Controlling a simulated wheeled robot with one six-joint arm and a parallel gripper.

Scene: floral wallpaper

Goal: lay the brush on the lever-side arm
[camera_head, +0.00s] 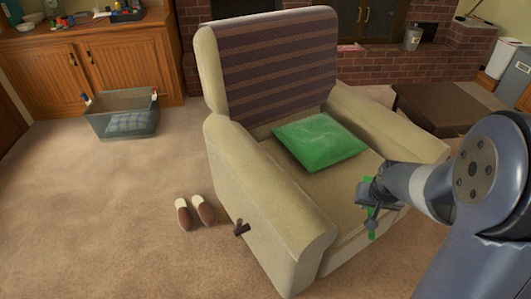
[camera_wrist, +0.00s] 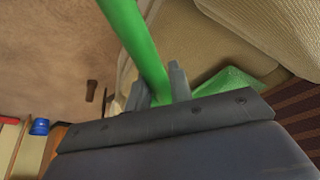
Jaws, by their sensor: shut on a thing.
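A beige armchair (camera_head: 345,183) stands mid-view with a dark lever (camera_head: 241,228) on its left outer side. The lever-side arm (camera_head: 265,185) is the left one, and its top is bare. My gripper (camera_head: 371,193) is shut on the green brush (camera_head: 371,222), in front of the seat and nearer the right arm. In the wrist view the brush's green handle (camera_wrist: 140,38) runs up between the two fingers (camera_wrist: 160,88). The brush's head is not clear in either view.
A green cushion (camera_head: 320,141) lies on the seat and a striped cover (camera_head: 275,62) hangs over the backrest. Slippers (camera_head: 194,212) lie on the floor left of the chair. A grey bin (camera_head: 122,115) stands by the wooden cabinet (camera_head: 90,65).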

